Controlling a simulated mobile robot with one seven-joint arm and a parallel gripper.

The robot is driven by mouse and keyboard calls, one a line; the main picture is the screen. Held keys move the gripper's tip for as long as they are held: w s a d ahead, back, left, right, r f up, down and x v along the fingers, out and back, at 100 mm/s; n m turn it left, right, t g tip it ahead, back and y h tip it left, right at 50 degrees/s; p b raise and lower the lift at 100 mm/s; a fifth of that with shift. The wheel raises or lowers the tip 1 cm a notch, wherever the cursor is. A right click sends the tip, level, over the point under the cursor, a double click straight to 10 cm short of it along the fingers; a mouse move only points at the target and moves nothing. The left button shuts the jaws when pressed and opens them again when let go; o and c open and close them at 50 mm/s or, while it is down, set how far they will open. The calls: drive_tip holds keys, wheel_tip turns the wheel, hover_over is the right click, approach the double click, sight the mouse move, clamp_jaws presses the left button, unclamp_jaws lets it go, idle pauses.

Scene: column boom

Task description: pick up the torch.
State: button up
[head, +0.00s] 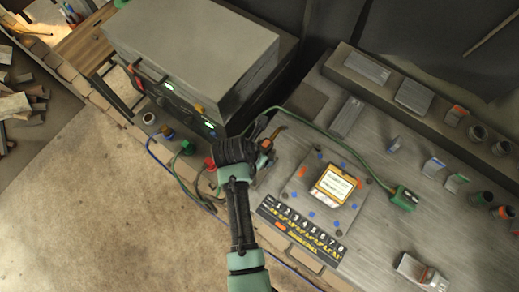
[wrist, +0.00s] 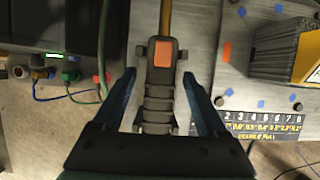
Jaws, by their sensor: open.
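The torch (wrist: 160,90) has a dark grey ribbed handle, an orange button and a brass-coloured neck running up out of the wrist view. My gripper (wrist: 158,76) is open, with one blue finger on each side of the handle and a gap on both sides. The handle's lower end is hidden behind the gripper's body. In the head view my gripper (head: 257,146) is over the left part of the metal table, and a small orange and dark part of the torch (head: 267,144) shows just beyond it.
A grey machine (head: 195,55) with cable sockets stands left of the table (head: 350,225). A green cable runs across to a green plug (head: 404,198). A yellow-framed box (head: 334,184) sits on a plate right of the torch. Several blocks and cups line the back right.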

drive_tip(key=shift+f, duration=0.3)
clamp_jaws()
drive_tip(key=shift+w+r, duration=0.1)
